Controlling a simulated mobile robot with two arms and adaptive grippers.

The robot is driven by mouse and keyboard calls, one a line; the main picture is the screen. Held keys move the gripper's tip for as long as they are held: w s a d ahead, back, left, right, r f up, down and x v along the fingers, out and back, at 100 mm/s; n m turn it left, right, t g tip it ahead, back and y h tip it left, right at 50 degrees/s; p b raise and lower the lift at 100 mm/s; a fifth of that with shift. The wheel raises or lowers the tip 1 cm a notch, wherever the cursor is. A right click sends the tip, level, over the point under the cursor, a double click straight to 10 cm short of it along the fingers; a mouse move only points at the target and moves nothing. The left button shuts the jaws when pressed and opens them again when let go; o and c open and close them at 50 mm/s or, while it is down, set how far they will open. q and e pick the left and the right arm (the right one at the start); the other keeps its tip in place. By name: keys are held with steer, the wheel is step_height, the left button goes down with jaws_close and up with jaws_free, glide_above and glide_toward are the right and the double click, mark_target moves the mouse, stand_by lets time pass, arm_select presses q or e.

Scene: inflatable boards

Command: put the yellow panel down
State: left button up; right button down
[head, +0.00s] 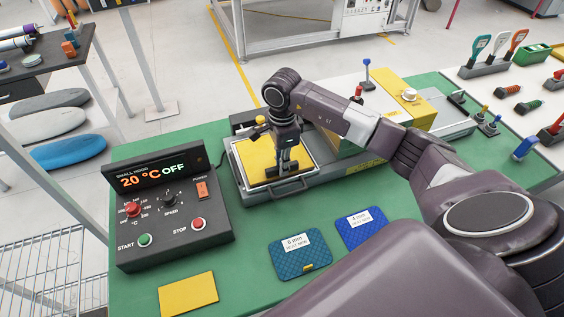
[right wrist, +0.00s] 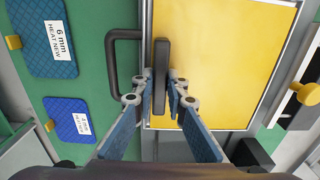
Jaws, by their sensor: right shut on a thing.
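The yellow panel (head: 257,154) is flat, with a dark bar handle (right wrist: 161,60) near its front edge. It lies within the metal-rimmed tray (head: 241,178) of the press-like machine. I cannot tell whether it rests fully on the tray or is slightly above it. My right gripper (head: 281,167) points down over the panel's front part. In the right wrist view the fingertips (right wrist: 160,86) are closed on both sides of the bar handle, and the panel (right wrist: 222,60) fills the right side. The tray's own handle (right wrist: 113,62) stands apart from the fingers. My left gripper is not in view.
The control box (head: 172,208) reads 20 °C OFF, left of the tray. A loose yellow plate (head: 188,294) and two blue pads, marked 6 mm (head: 300,255) and 4 mm (head: 361,229), lie on the green table (head: 240,265). A yellow block (head: 400,104) stands behind my right arm.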

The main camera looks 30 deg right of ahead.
steer(key=c, duration=1.9)
jaws_free()
steer(key=shift+f, duration=0.1)
steer(key=shift+c, duration=0.2)
step_height(320, 180, up, 12)
steer(key=b, duration=0.4)
steer(key=shift+s, duration=0.15)
